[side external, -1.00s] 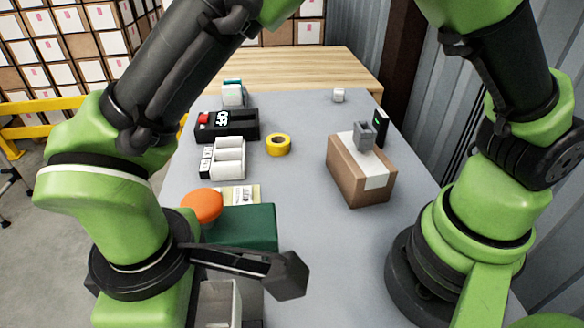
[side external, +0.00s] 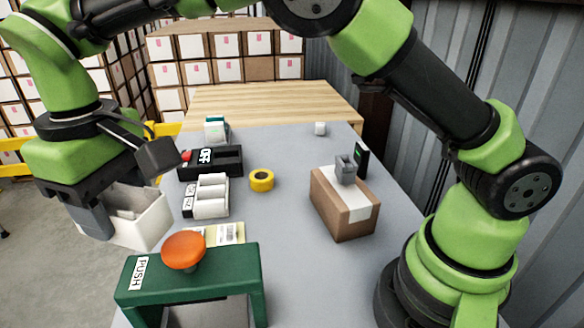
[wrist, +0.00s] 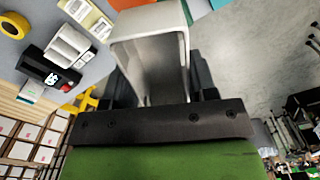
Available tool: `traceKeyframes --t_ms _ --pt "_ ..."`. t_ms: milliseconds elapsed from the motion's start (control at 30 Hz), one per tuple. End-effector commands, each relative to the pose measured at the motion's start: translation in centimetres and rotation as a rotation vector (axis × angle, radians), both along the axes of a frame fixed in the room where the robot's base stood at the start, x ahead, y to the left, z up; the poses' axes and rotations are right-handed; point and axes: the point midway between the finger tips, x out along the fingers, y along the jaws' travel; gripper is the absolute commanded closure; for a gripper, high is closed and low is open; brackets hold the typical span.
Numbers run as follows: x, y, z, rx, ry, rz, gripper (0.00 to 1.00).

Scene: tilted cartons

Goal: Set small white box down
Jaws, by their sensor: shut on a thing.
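A white open-topped box (side external: 143,222) hangs in my gripper (side external: 102,215) at the left in the side view. It is held tilted, off the table's left edge, above the floor. A dark grey finger lies against its left side; the other finger is mostly hidden. In the wrist view the box (wrist: 150,52) shows its hollow inside, close against the dark gripper bar.
A green stand (side external: 235,262) with an orange push button (side external: 184,250) is just right of the box. The table's middle is clear.

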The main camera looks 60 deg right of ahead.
Motion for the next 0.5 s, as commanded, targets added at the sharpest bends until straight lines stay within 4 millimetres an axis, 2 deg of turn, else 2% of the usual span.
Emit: traceKeyframes --t_ms 267,367,500 --pt "2.1 -7.7 -0.3 0.0 0.001 -0.098 0.7" --pt "2.4 -11.8 -0.6 0.0 0.002 -0.148 0.7" --pt "1.4 -18.3 -1.5 0.0 0.001 -0.212 0.7"
